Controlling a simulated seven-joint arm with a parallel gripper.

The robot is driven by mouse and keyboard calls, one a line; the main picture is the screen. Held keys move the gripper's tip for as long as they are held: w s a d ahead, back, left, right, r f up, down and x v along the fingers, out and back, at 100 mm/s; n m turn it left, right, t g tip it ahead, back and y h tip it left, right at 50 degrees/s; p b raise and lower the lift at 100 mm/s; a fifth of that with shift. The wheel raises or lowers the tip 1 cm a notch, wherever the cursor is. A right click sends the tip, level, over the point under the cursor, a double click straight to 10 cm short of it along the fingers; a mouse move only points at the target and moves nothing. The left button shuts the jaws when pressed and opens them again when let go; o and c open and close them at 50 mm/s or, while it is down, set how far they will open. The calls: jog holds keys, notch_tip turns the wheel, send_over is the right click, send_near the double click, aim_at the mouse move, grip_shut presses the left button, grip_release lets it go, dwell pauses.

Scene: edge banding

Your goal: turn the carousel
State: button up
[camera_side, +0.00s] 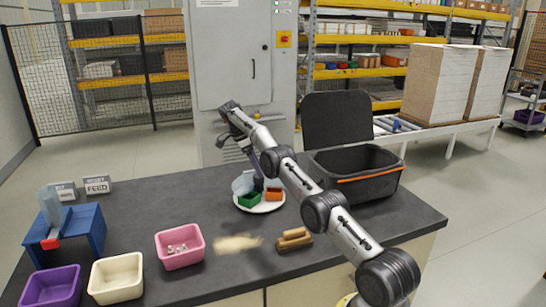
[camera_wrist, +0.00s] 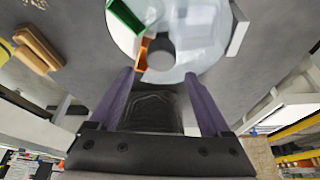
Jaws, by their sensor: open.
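The carousel (camera_side: 264,209) is a round white turntable on the dark table, near the middle of the side view. It carries a green bin (camera_side: 249,200), an orange bin (camera_side: 273,194) and a translucent pale container (camera_side: 241,184). My gripper (camera_side: 259,184) points down over the carousel among these bins; the arm and bins partly hide its tips. In the wrist view the two purple fingers of my gripper (camera_wrist: 162,78) stand apart with nothing between them. The green bin (camera_wrist: 126,17), orange bin (camera_wrist: 142,53) and a grey round hub lie ahead of them. I cannot tell whether a finger touches anything.
Wooden pieces (camera_side: 293,240) and a tan heap (camera_side: 237,244) lie in front. Pink (camera_side: 180,258), cream (camera_side: 116,290) and purple (camera_side: 52,290) bins and a blue stand (camera_side: 82,232) are at left. The table left of the carousel is clear.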

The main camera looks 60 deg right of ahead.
jog(key=shift+s+a+r, duration=0.25)
jog(key=shift+r, duration=0.2)
jog(key=shift+s+a+r, duration=0.2)
jog(key=shift+s+r, duration=0.05)
jog(key=shift+r, duration=0.15)
jog(key=s+a+r, duration=0.8)
jog(key=s, duration=0.1)
jog(key=shift+s, duration=0.4)
jog(key=shift+r, duration=0.1)
